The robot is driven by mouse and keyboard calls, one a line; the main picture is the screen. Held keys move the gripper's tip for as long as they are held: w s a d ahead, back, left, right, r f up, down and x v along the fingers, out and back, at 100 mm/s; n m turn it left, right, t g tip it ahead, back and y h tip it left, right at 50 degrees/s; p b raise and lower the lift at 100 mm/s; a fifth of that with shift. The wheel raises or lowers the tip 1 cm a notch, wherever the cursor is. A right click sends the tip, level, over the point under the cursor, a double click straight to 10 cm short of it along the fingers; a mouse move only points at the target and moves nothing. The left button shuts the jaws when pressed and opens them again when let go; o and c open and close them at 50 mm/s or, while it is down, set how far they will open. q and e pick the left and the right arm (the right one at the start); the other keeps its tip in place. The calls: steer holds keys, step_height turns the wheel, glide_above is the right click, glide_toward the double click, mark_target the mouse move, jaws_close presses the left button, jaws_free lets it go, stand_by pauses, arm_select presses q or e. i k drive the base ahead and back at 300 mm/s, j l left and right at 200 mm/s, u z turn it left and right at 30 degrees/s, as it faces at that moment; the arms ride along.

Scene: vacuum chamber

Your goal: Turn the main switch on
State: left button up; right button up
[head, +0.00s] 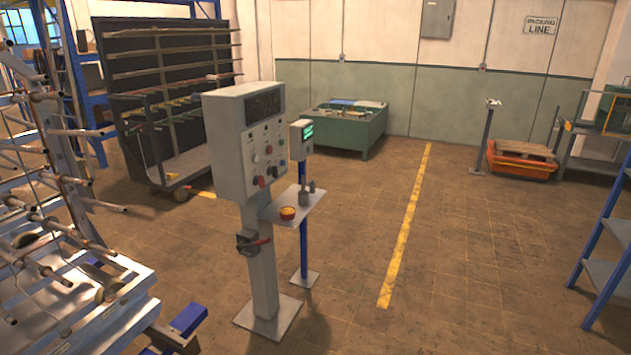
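A grey control panel (244,143) stands on a grey post (262,270) left of the middle of the view. Its face carries several buttons and knobs, including a red one (262,181) near the bottom. Neither of my grippers is in view, and nothing is seen touching the panel or the switch box.
A small shelf (312,206) with an orange-yellow round button (288,213) juts right from the post. A blue stand (304,240) with a green-screened box is behind. A metal rack (50,260) with rods crowds the left. Open tiled floor (350,290) lies right of the post.

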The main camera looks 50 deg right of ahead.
mark_target(260, 179)
steer(key=z, duration=1.3)
steer(key=i+l, duration=0.3)
steer(key=l, duration=0.15)
